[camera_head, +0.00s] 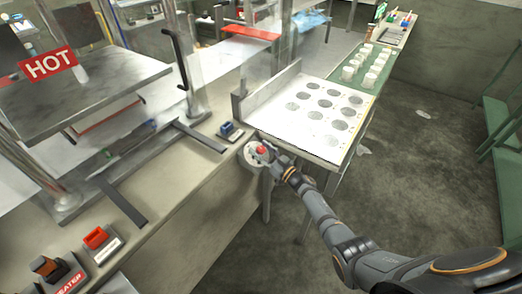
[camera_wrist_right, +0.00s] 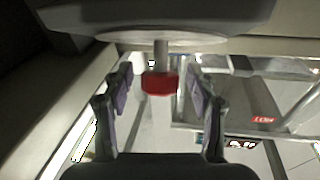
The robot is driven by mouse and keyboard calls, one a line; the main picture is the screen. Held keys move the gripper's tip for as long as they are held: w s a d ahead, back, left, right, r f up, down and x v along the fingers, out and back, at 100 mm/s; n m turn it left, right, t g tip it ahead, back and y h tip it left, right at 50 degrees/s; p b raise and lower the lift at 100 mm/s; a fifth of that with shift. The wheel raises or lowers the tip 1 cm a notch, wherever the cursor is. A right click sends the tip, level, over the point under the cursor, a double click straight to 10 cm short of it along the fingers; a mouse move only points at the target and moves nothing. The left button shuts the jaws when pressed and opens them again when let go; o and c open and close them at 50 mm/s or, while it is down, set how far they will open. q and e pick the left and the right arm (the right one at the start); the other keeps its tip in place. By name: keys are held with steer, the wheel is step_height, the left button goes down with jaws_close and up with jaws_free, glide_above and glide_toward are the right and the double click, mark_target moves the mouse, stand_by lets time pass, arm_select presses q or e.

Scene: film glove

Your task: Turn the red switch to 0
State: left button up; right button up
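A red knob (camera_head: 261,150) sits on a short stem in front of a round pale dial (camera_head: 249,158) at the bench's front edge, in the middle of the head view. In the right wrist view the red knob (camera_wrist_right: 160,83) hangs from the grey stem below the pale disc (camera_wrist_right: 160,36). My right gripper (camera_head: 272,158) is at the dial. In the wrist view its two fingers (camera_wrist_right: 161,88) are apart, one on each side of the knob, with gaps between. The dial's markings are too small to read. My left gripper is not in view.
A red rocker switch (camera_head: 96,237) and a switch labelled HEATER (camera_head: 46,266) are at the lower left; a blue switch (camera_head: 231,130) is near the dial. A white plate with round holes (camera_head: 290,123) lies right of the dial. White cups (camera_head: 366,66) stand behind it.

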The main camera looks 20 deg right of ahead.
steer(key=shift+s, duration=0.1)
steer(key=v, duration=1.2)
steer(key=s+d+f+m+g+h, duration=0.1)
steer(key=s+d+f+g+h, duration=0.15)
steer(key=s+f, duration=0.45)
steer(key=s+d+f+m+g+h, duration=0.2)
steer(key=s+f+h, duration=0.15)
steer(key=f, duration=0.85)
steer(key=s+d+f+m+g+h, duration=0.1)
steer(key=s+d+f+g+h, duration=0.15)
steer(key=s+f, duration=0.45)
steer(key=s+a+f+g, duration=0.1)
steer(key=s+f+g, duration=0.2)
steer(key=s, duration=0.6)
steer(key=s+a+f+g, duration=0.1)
steer(key=s+f+g, duration=0.2)
steer(key=s+f, duration=0.4)
steer(key=s+a+f+g+h, duration=0.1)
steer(key=s+f, duration=0.5)
steer(key=s, duration=0.6)
steer(key=shift+s+a+g, duration=0.2)
steer(key=shift+a+g, duration=0.4)
steer(key=shift+g, duration=0.4)
